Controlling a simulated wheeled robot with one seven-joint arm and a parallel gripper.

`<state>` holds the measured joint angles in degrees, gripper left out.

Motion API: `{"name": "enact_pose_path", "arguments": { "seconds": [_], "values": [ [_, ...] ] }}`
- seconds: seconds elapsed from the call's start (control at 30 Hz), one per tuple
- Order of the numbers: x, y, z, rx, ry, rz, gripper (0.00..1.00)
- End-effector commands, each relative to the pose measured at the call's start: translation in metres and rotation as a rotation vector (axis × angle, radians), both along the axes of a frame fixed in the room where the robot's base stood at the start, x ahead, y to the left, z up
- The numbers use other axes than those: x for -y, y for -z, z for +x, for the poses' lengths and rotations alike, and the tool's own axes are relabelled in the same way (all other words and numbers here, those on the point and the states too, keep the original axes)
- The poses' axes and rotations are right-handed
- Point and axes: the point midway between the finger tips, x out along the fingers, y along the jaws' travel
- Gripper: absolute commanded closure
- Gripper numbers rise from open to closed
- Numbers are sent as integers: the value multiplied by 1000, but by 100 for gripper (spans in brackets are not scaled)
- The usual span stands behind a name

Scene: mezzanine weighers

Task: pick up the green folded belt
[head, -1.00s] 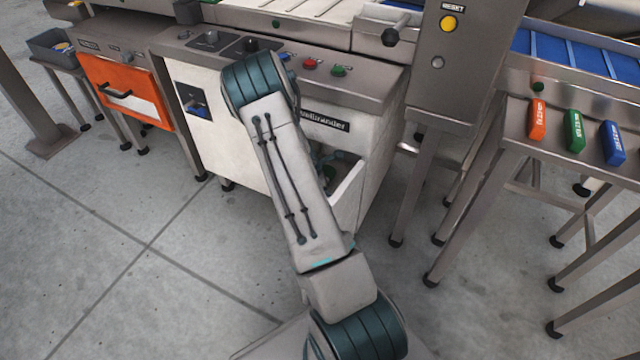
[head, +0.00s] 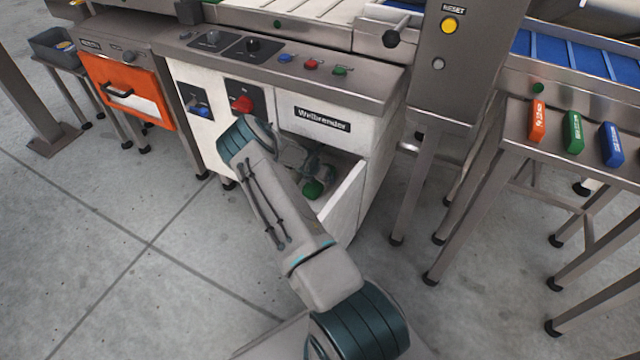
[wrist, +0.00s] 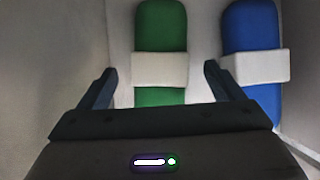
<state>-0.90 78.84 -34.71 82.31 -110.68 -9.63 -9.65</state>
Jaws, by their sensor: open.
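The green folded belt (wrist: 160,27) lies in the upper middle of the wrist view, with a pale band (wrist: 160,70) around it. My gripper (wrist: 156,80) is open, with one finger on each side of the green belt's near part. I cannot tell how high the fingers are above it. In the head view a green end of the belt (head: 314,189) shows inside the open drawer (head: 345,203) under the Wellbrender label. My arm hides most of the drawer's inside there.
A blue folded belt (wrist: 252,27) with a pale band lies close to the right of the green one, near my right finger. Drawer walls stand close around. Orange (head: 537,120), green (head: 573,131) and blue (head: 612,143) blocks sit on a steel table at right.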

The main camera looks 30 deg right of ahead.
Motion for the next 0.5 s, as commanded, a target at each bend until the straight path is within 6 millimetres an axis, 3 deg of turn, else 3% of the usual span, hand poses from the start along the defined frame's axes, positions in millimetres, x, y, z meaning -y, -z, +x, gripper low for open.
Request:
{"name": "enact_pose_path", "arguments": {
  "seconds": [0.03, 0.2, 0.5],
  "values": [
    [3, 12, 2, -1, -1, -2, 13],
    [11, 26, 7, -1, 0, -1, 13],
    [12, 26, 9, 1, 1, -1, 13]
  ]
}}
